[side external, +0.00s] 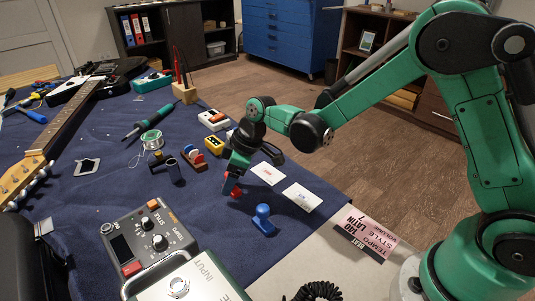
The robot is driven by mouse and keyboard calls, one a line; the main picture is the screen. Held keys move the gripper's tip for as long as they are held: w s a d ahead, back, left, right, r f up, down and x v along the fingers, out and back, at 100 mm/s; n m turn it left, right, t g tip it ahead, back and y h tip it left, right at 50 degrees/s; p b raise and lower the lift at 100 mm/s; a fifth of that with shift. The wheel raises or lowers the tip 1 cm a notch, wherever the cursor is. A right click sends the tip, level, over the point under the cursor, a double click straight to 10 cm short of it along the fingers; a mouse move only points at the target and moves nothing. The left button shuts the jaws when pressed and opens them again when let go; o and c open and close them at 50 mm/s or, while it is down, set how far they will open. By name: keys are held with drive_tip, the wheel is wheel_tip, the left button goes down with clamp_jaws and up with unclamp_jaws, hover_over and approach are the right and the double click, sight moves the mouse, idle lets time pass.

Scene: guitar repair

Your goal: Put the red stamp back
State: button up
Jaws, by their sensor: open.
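A small red stamp (236,192) is on the blue cloth just below my gripper (231,177). My gripper points down and is open, with its fingertips at or very near the stamp's top. The arm partly covers that spot, so I cannot tell whether they touch. A blue stamp (263,219) stands apart, nearer the camera. A small wooden holder with red and dark parts (193,158) sits left of my gripper; its details are too small to tell.
Two white cards (268,173) (302,196) lie right of my gripper. A dark cylinder (174,172), a yellow box (214,145) and a solder spool (152,139) stand to the left. A grey pedal unit (148,242) is in front. Cloth (215,225) between pedal and blue stamp is clear.

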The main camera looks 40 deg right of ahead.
drive_tip(key=v, duration=1.1)
drive_tip(key=s+d+m+t+h, duration=0.1)
drive_tip(key=s+d+m+t, duration=0.1)
drive_tip(key=s+d+m, duration=0.1)
drive_tip(key=s+d+r+m+t+h, duration=0.1)
drive_tip(key=s+d+m+t+h, duration=0.1)
drive_tip(key=s+m, duration=0.4)
drive_tip(key=shift+s+d, duration=0.4)
drive_tip(key=shift+s, duration=0.7)
